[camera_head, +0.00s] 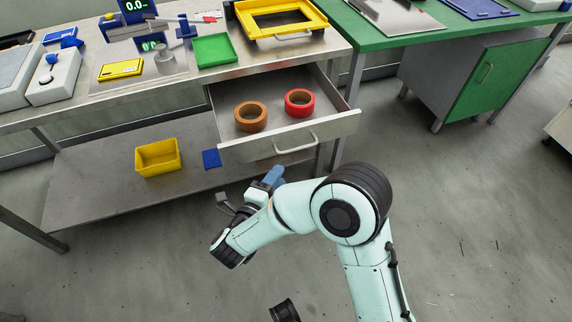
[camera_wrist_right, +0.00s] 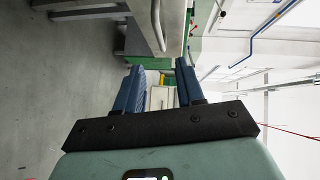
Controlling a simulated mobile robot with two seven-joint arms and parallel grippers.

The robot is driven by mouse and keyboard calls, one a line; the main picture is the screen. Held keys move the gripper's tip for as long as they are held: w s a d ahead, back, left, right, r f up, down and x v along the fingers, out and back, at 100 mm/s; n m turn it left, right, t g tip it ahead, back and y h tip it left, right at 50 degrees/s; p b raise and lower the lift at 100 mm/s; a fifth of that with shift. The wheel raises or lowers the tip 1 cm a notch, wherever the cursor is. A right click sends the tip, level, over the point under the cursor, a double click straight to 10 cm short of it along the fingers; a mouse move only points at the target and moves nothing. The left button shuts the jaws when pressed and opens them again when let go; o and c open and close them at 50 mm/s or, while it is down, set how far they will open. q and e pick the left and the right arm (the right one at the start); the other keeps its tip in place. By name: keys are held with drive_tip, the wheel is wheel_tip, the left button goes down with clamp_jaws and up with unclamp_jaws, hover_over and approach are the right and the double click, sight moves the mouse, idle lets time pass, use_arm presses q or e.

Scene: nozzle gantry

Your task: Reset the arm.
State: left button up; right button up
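My right arm (camera_head: 295,208) is pale green with black joints and reaches in from the lower right of the head view, bent at the elbow. Its gripper (camera_head: 270,180) has blue fingers and is in front of and below the open drawer. The gripper also shows in the right wrist view (camera_wrist_right: 160,68), with its two blue fingers apart and nothing between them. My left gripper is not in view.
The open drawer (camera_head: 337,124) holds an orange-brown tape roll (camera_head: 250,117) and a red one (camera_head: 299,103). A yellow bin (camera_head: 158,157) is on the lower shelf (camera_head: 95,185). A green table (camera_head: 400,42) stands right.

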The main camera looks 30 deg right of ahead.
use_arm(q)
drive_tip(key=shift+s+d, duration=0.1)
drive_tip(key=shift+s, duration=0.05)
use_arm(e)
drive_tip(key=shift+v, duration=0.9)
drive_tip(key=shift+f, duration=0.1)
